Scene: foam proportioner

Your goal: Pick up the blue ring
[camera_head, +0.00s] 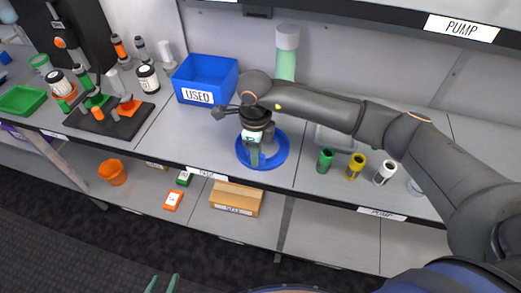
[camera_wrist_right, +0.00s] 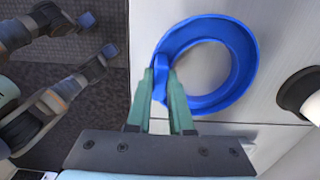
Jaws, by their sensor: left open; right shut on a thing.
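The blue ring (camera_head: 281,152) lies at the front of the light worktop in the head view. It fills the upper middle of the right wrist view (camera_wrist_right: 247,62), with bare worktop showing through its hole. My right gripper (camera_head: 255,160) points down at the ring from above. In the right wrist view its green fingers (camera_wrist_right: 161,75) are on either side of a raised part at the ring's left, shut on it. My left gripper (camera_head: 162,283) shows only its green fingertips at the bottom edge of the head view, apart and empty, away from the worktop.
A blue USED bin (camera_head: 218,72) stands behind left of the ring. Green (camera_head: 325,160), yellow (camera_head: 355,166) and white (camera_head: 384,172) cylinders stand to the right, beneath my right arm. A pale green column (camera_head: 286,55) rises behind. A cardboard box (camera_head: 236,199) sits on the lower shelf.

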